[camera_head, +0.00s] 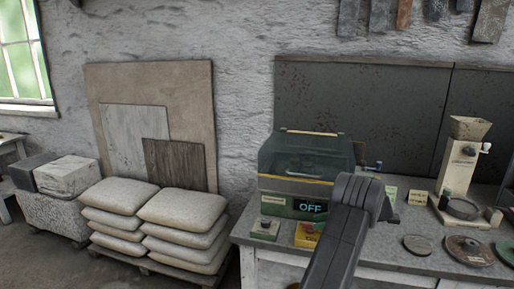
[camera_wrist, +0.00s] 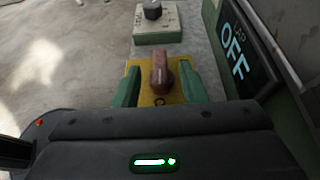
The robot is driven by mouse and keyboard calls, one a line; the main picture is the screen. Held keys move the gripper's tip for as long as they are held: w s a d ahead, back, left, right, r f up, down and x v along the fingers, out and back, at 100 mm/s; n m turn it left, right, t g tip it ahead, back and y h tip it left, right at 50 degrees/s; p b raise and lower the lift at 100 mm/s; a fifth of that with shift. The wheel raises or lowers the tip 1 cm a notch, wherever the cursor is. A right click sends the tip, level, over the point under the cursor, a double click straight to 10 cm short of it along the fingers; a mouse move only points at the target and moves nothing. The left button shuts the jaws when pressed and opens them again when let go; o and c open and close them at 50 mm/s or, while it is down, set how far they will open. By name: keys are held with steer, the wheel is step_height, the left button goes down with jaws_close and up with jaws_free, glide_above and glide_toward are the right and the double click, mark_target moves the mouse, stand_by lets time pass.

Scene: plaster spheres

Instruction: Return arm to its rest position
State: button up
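My arm (camera_head: 340,235) reaches up from the bottom of the head view over the front of the workbench. My gripper (camera_wrist: 158,70) shows in the wrist view as two green fingers, spread apart. A reddish upright knob (camera_wrist: 161,74) on a yellow box (camera_wrist: 158,98) shows between the fingers, with a visible gap on each side. The gripper looks open and holds nothing. In the head view my gripper cannot be made out; the yellow box (camera_head: 307,235) is partly behind my arm.
A green machine (camera_head: 285,190) with an "OFF" display stands close behind the yellow box. A small box with a dark knob (camera_head: 265,228) is to its left. A grinder (camera_head: 461,165) and several discs (camera_head: 468,250) lie right. Stacked sacks (camera_head: 185,225) stand left of the bench.

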mark_target(310, 223)
steer(key=v, duration=1)
steer(key=x, duration=1.4)
steer(key=shift+a+p, duration=0.1)
steer(key=shift+p, duration=0.25)
steer(key=shift+m+t, duration=0.4)
steer(key=shift+t, duration=0.1)
steer(key=shift+s+m+t+h+b, duration=0.1)
steer(key=shift+m+t+h+b, duration=0.45)
steer(key=shift+m+t, duration=0.15)
steer(key=shift+m+t+h+b, duration=0.7)
steer(key=shift+m+t+h, duration=0.45)
steer(key=shift+m+t, duration=0.65)
steer(key=shift+r, duration=0.1)
